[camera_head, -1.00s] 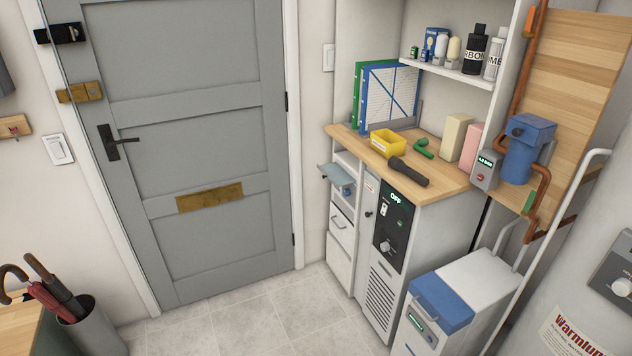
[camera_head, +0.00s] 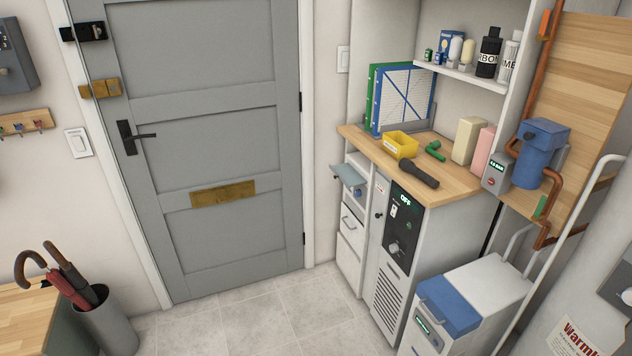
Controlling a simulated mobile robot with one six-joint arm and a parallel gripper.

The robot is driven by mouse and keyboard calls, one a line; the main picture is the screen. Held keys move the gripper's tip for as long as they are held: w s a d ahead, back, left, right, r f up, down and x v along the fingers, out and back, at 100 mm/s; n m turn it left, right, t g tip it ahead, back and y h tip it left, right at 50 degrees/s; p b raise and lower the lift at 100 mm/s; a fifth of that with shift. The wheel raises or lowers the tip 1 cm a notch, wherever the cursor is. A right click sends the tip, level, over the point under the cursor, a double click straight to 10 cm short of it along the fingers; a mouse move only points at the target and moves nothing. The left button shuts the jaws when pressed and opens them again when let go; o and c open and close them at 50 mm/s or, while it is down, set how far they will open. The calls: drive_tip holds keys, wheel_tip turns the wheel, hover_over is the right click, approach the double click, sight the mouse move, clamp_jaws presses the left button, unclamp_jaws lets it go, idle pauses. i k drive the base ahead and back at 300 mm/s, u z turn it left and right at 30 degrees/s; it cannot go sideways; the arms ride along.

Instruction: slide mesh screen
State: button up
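No part that I can surely name as the mesh screen shows. A blue-framed white panel with fine grid lines and a diagonal (camera_head: 405,98) stands upright on the wooden worktop, beside a green-edged panel (camera_head: 374,85); I cannot tell whether it is mesh. The grey door (camera_head: 225,140) is shut, with a dark lever handle (camera_head: 135,137) at its left and a brass plate (camera_head: 222,194). A thin pale edge runs down the door's left side; I cannot tell what it belongs to. My gripper is not in view.
The worktop (camera_head: 460,185) holds a yellow bin (camera_head: 400,146), a black torch (camera_head: 419,174) and several small things. Below it are a cabinet with a display (camera_head: 401,218) and a blue-topped white unit (camera_head: 450,303). An umbrella stand (camera_head: 106,325) is lower left. The tiled floor (camera_head: 255,318) before the door is clear.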

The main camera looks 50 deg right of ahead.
sight(337, 176)
drive_tip(key=u, duration=0.1)
drive_tip(key=i, duration=1)
drive_tip(key=u, duration=0.1)
drive_tip(key=k, duration=0.95)
drive_tip(key=z, duration=0.15)
drive_tip(key=i, duration=0.6)
drive_tip(key=u, duration=0.05)
